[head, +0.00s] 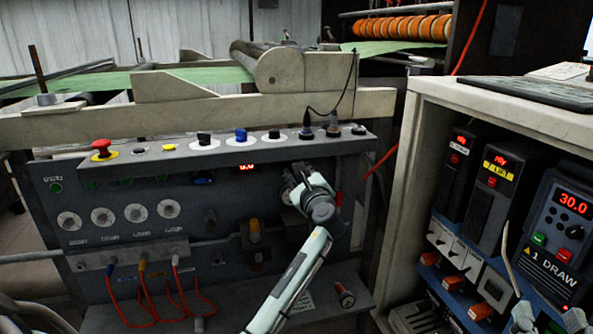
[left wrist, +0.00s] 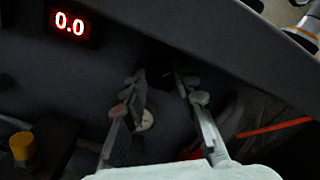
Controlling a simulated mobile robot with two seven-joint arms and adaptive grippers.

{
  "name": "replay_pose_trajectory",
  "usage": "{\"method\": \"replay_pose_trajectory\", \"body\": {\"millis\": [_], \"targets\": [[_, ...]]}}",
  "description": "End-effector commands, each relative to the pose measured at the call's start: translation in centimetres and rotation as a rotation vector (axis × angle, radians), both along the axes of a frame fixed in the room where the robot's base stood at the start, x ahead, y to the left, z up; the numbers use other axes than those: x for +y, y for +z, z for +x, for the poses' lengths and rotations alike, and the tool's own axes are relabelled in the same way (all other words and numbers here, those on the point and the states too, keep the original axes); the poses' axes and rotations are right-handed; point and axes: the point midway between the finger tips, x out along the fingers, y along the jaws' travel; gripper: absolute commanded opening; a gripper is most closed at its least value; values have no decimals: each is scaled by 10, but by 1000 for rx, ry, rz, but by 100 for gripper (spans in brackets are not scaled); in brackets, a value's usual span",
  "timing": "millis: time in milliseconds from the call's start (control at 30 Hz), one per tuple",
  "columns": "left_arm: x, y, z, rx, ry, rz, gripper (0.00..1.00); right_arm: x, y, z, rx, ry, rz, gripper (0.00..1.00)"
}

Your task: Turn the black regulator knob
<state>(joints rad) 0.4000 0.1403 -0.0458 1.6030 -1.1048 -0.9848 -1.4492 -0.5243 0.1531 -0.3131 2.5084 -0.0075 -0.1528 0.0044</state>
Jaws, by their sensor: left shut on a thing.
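The black regulator knob (left wrist: 160,57) is a dark shape between my left fingertips in the left wrist view, in shadow and hard to make out. My left gripper (left wrist: 163,90) is shut on it, one finger on each side. In the head view my pale arm reaches up to the right part of the control panel, where my left gripper (head: 293,184) is mostly hidden behind its own wrist. The knob is hidden there. My right gripper (head: 548,320) seems to show only as two pale tips set apart at the bottom right edge, away from the panel.
A red 0.0 display (left wrist: 70,22) is left of my left gripper, with a yellow knob (left wrist: 22,146) below it. The console ledge (head: 225,150) overhangs with buttons. Red hoses (head: 150,305) hang at lower left. A drive cabinet (head: 500,115) stands at right.

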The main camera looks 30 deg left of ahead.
Motion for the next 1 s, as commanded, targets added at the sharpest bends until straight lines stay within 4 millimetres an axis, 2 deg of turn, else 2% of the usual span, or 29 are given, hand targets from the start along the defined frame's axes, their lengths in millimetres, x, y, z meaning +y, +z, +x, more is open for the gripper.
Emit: {"method": "replay_pose_trajectory", "body": {"millis": [367, 400, 567, 867, 1000], "targets": [[-1, -2, 0, -3, -1, -6, 0, 0, -1, 0, 3, 0, -2, 40], [-1, -2, 0, -3, -1, -6, 29, 0, -1, 0, 3, 0, -2, 40], [-1, -1, 0, -2, 0, -5, 49, 0, -1, 0, 3, 0, -2, 40], [-1, -1, -1, -3, -1, -4, 49, 0, -1, 0, 3, -1, -2, 40], [-11, -1, -8, -4, -2, -5, 49, 0, -1, 0, 3, -1, -2, 40]]}}
